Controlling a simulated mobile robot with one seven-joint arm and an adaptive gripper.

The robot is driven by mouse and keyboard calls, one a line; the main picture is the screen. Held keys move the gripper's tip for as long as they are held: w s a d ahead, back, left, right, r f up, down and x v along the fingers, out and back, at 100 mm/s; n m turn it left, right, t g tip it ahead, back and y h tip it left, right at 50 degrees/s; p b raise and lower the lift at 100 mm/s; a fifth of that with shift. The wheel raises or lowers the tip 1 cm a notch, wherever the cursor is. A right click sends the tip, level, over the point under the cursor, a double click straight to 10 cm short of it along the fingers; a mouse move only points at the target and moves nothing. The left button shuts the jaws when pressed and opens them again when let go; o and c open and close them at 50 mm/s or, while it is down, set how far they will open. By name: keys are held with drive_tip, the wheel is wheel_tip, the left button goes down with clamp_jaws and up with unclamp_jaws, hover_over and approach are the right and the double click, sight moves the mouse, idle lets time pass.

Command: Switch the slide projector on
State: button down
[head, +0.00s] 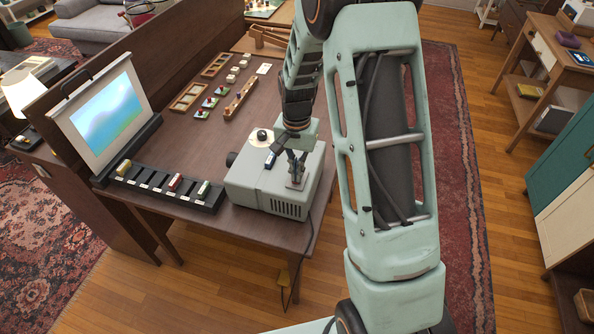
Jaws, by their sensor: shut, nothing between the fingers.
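The slide projector (257,194) is a grey box on the near right part of the brown table, with vents on its near side and its lens towards the left. My gripper (295,180) is over the projector's top at its right part, pointing down. It is shut and empty, with its tips at or very near a small plate on the top; I cannot tell whether they touch. The switch is not clearly visible. The screen (103,113) at the left shows a blue and green picture.
A black slotted rack (160,190) with a few small blocks lies left of the projector. Wooden trays (189,97) and small coloured pieces lie further back on the table (165,142). A cable hangs off the table's near right edge. A grey sofa stands at the far left.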

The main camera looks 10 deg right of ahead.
wheel_tip(320, 180, up, 14)
drive_tip(key=shift+w+p, duration=0.15)
drive_tip(key=shift+p, duration=0.2)
drive_tip(key=shift+d+f, duration=0.1)
